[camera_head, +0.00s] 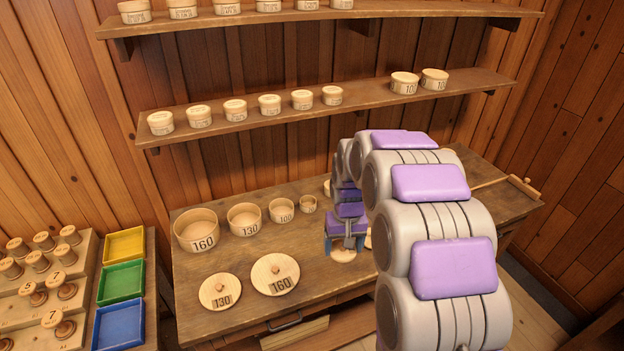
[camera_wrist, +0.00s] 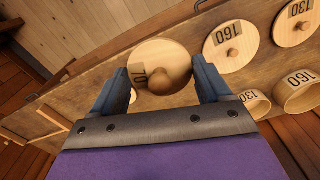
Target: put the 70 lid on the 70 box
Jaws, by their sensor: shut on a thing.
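The 70 lid (camera_wrist: 178,54) is a round pale wooden disc with a knob and a dark 70 label. My gripper (camera_wrist: 160,68) has its two blue fingers at opposite sides of this lid and is shut on it. In the head view my gripper (camera_head: 345,240) is low over the table, with the pale lid (camera_head: 343,256) under it; I cannot tell whether it touches the table. The small open box (camera_head: 308,205) at the right end of the box row looks like the 70 box. It stands upright, left of and behind my gripper, its label too small to read surely.
Open boxes 160 (camera_head: 197,231), 130 (camera_head: 244,219) and 100 (camera_head: 281,211) stand left of the small box. Lids 130 (camera_head: 219,291) and 160 (camera_head: 274,274) lie in front. Shelves (camera_head: 330,94) with lidded boxes hang above the table (camera_head: 196,327).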

